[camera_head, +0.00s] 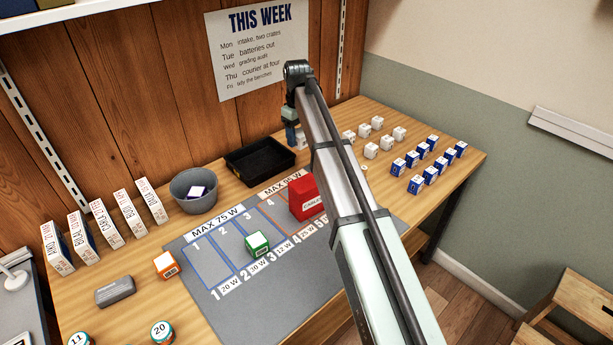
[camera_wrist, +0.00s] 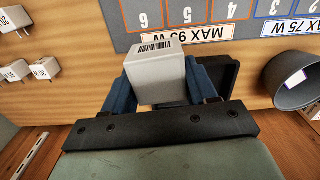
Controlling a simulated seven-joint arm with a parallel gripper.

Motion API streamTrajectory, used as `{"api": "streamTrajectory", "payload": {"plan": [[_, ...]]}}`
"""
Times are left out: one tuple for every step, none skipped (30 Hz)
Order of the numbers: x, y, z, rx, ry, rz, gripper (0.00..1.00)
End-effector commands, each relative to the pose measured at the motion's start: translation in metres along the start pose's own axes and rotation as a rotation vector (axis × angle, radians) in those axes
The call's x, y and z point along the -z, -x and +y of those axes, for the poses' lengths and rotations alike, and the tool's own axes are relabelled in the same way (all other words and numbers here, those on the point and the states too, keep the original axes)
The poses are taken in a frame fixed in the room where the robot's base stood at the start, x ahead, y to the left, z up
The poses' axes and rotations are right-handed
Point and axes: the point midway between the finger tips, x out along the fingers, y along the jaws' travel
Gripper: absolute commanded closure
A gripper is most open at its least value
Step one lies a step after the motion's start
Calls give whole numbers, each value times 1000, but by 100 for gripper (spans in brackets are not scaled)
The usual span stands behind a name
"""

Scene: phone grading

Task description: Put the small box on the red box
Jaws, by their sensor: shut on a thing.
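My gripper (camera_wrist: 168,88) is shut on a small white box (camera_wrist: 158,72) with a barcode on its upper face. Its blue fingers press on both sides of the box in the wrist view. In the head view my gripper (camera_head: 293,138) is near the back of the table, by the black tray, and the arm hides most of the held box. The red box (camera_head: 304,200) stands on the grey mat, in front of my gripper and partly behind my arm. The red box does not show in the wrist view.
The black tray (camera_head: 237,174) and a grey bin (camera_head: 180,203) stand behind the grey mat (camera_head: 206,283). A green cube (camera_head: 257,244) is on the mat, left of the red box. Several white cubes (camera_head: 371,150) and blue-white boxes (camera_head: 416,184) stand at the right.

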Motion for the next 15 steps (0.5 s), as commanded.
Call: {"api": "streamTrajectory", "payload": {"plan": [[-6,16,-9,-2,6,2,74],[-10,25,-14,-2,10,1,74],[-17,35,-22,-2,14,0,74],[-22,44,-28,-2,16,0,74],[-28,50,-33,-2,19,-1,74],[-39,59,-41,-2,20,-2,74],[-47,65,-47,-2,20,-3,74],[-57,69,-54,-2,18,-4,74],[-68,74,-61,-1,14,-5,74],[-77,76,-66,-1,10,-6,74],[-84,78,-70,-1,6,-7,74],[-93,76,-74,0,0,-10,74],[-98,76,-77,0,-5,-11,74],[-102,75,-79,1,-10,-12,74],[-107,73,-81,1,-17,-13,74]]}}
